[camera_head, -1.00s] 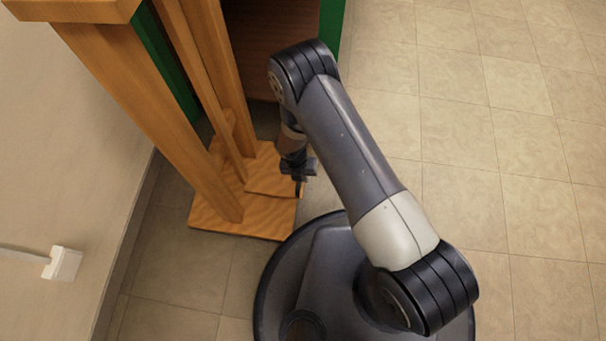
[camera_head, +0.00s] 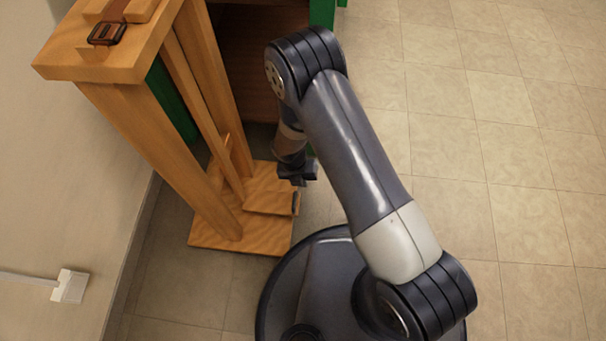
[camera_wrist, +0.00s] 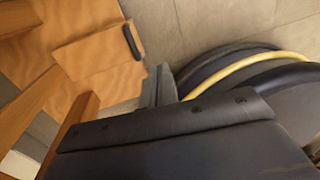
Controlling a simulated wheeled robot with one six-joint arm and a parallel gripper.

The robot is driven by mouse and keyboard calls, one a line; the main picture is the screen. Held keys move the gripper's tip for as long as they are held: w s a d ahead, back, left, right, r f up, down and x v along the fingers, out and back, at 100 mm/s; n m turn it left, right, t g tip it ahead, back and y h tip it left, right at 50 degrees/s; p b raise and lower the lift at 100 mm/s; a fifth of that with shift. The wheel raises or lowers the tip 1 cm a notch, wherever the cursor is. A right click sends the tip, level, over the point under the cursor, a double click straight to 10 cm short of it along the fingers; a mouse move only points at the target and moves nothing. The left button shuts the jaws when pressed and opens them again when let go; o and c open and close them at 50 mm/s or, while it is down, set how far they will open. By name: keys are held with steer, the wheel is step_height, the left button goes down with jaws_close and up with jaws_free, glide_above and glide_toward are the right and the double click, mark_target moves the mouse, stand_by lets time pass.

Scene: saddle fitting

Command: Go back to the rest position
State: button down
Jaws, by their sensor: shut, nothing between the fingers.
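My gripper (camera_head: 298,180) hangs at the end of my bent arm, beside the right edge of the wooden stand's base. Its fingers are together and hold nothing; they also show in the wrist view (camera_wrist: 158,86). Below it in the head view is a small wooden board (camera_head: 268,204) with a dark strip (camera_head: 295,203) on its right edge. The gripper looks apart from this board. In the wrist view the board (camera_wrist: 95,53) and its dark strip (camera_wrist: 131,42) lie left of the fingers.
The wooden stand (camera_head: 190,165) rises close left of my arm, with a strap and dark buckle (camera_head: 106,34) on top. Dark shelving with green edges is behind. A wall (camera_head: 60,190) with a white fitting (camera_head: 70,286) stands at left. Tiled floor (camera_head: 500,170) at right is clear.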

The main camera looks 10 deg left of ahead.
steer(key=f+b, duration=0.2)
steer(key=f, duration=0.3)
steer(key=a+f+b, duration=0.1)
steer(key=f+b, duration=0.2)
steer(key=f, duration=0.1)
steer(key=f+b, duration=0.2)
steer(key=f, duration=0.3)
steer(key=shift+s+a+f, duration=0.25)
steer(key=shift+a+f, duration=0.1)
steer(key=shift+a, duration=0.05)
steer(key=shift+r, duration=0.5)
step_height(320, 180, up, 13)
steer(key=d+p, duration=0.2)
steer(key=p, duration=0.5)
steer(key=b, duration=0.8)
glide_above(298, 204)
step_height(298, 204, down, 14)
steer(key=shift+f, duration=0.2)
steer(key=a+r+p, duration=0.3)
steer(key=r+p, duration=0.2)
steer(key=r, duration=0.5)
steer(key=a+r+p, duration=0.4)
steer(key=r+p, duration=0.1)
steer(key=r, duration=0.6)
steer(key=shift+s+a+r, duration=0.2)
steer(key=shift+s+a, duration=0.1)
steer(key=shift+s, duration=0.05)
